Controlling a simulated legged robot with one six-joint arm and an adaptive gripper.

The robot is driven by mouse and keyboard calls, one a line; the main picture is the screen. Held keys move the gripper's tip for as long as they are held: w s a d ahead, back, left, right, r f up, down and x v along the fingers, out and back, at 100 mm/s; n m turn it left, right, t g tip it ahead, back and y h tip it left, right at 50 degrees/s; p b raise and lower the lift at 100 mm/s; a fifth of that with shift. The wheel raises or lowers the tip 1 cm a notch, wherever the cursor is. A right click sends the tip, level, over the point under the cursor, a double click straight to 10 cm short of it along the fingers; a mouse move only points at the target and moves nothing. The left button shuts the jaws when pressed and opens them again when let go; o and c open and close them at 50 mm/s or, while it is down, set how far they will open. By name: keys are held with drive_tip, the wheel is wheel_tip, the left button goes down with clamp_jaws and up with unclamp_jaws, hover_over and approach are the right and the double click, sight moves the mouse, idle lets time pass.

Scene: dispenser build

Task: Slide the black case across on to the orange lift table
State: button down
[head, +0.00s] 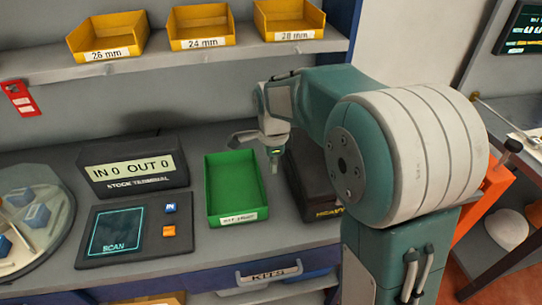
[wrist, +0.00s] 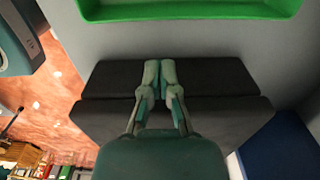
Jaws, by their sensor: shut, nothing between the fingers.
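The black case (head: 312,188) sits on the grey bench just right of the green tray, partly hidden behind my arm. Its front label reads "HEAVY" in part. In the wrist view the dark case (wrist: 105,80) lies below my gripper. My gripper (head: 274,165) is shut and empty, pointing down between the green tray and the case. In the wrist view its closed fingertips (wrist: 160,68) overlap the case's edge on the tray side; I cannot tell whether they touch. The orange lift table (head: 488,195) is at the right, mostly hidden by my arm.
The green tray (head: 235,215) stands close left of the case; its rim also shows in the wrist view (wrist: 190,17). A stock terminal (head: 130,165) and scan pad (head: 125,235) are further left. Yellow bins (head: 107,40) line the shelf above. A white rounded object (head: 506,230) lies far right.

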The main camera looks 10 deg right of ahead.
drive_tip(key=f, duration=0.1)
drive_tip(key=d+f, duration=0.1)
drive_tip(key=f, duration=0.1)
drive_tip(key=d+f, duration=0.1)
drive_tip(key=shift+f, duration=0.2)
drive_tip(key=shift+d, duration=1)
drive_tip(key=d, duration=3)
drive_tip(key=shift+w+d, duration=0.2)
drive_tip(key=shift+w, duration=0.05)
drive_tip(key=shift+a, duration=0.3)
